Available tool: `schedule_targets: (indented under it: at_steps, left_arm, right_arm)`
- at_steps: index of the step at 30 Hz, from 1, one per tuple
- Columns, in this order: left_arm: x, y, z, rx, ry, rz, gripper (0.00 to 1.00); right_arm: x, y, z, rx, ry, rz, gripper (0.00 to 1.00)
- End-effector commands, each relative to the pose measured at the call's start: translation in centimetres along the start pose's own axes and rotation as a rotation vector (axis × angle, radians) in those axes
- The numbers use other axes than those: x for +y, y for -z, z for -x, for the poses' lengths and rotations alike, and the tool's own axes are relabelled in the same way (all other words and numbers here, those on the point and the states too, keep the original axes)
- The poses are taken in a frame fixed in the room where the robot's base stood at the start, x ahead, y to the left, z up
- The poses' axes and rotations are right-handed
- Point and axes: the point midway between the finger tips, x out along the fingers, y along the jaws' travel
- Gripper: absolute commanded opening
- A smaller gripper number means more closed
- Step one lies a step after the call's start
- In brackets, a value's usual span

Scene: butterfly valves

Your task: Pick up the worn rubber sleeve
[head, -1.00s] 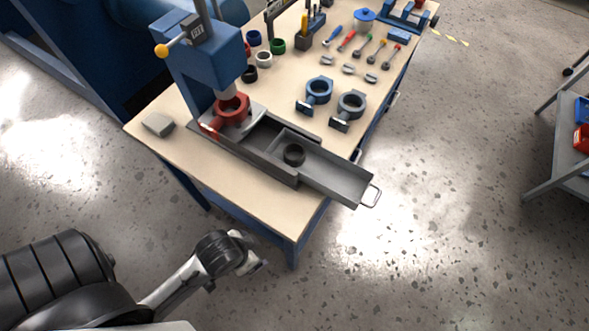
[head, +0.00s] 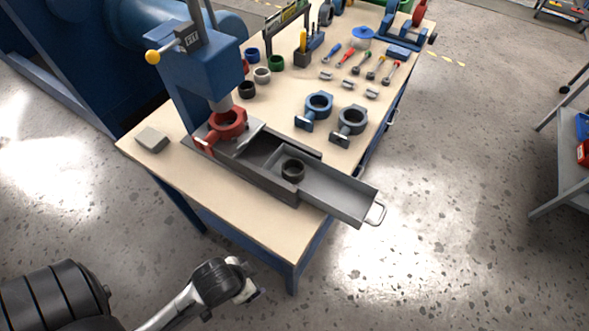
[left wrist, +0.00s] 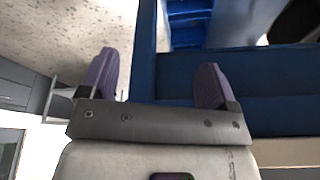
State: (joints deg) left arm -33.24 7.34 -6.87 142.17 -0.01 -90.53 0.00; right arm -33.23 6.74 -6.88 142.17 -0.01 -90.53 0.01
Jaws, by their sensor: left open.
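The worn rubber sleeve appears to be the black ring (head: 292,169) lying in the open drawer tray (head: 335,190) of the press, in the head view. My left gripper (head: 250,287) is in front of the bench's near edge, below and left of the tray, apart from the ring. In the left wrist view the two purple-grey fingers of my left gripper (left wrist: 157,88) are spread with nothing between them. The ring does not show in the left wrist view. My right gripper is not in view.
The blue press (head: 185,75) stands over a red valve body (head: 228,124). Coloured rings, including a black one (head: 246,89), sit behind it. Two valve bodies (head: 319,106) and tools are on the bench. A grey block (head: 151,139) lies at the left. Floor in front is clear.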

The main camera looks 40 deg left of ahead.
Motion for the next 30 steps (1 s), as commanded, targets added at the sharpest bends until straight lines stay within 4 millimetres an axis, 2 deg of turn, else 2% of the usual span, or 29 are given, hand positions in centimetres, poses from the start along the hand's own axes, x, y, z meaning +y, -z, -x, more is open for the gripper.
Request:
schedule_targets:
  at_steps: [14, 18, 25, 28, 30]
  left_arm:
    - [0.4, 0.1, 0.0, 0.0, -0.01, 0.013, 0.83]
    - [0.4, 0.1, 0.0, 0.0, -0.011, 0.013, 0.94]
    - [0.2, 0.0, 0.0, -0.002, -0.005, 0.003, 0.94]
    - [1.4, 1.3, 0.5, 0.017, -0.034, 0.001, 0.94]
    - [3.5, 3.1, 1.2, 0.046, -0.078, -0.001, 0.94]
  right_arm:
    - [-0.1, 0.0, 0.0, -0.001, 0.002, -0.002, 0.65]
    - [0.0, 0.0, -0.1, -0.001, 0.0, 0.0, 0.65]
    - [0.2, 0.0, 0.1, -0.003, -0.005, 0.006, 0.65]
    - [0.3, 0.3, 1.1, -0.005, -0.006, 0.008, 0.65]
    - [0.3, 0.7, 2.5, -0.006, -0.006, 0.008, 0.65]
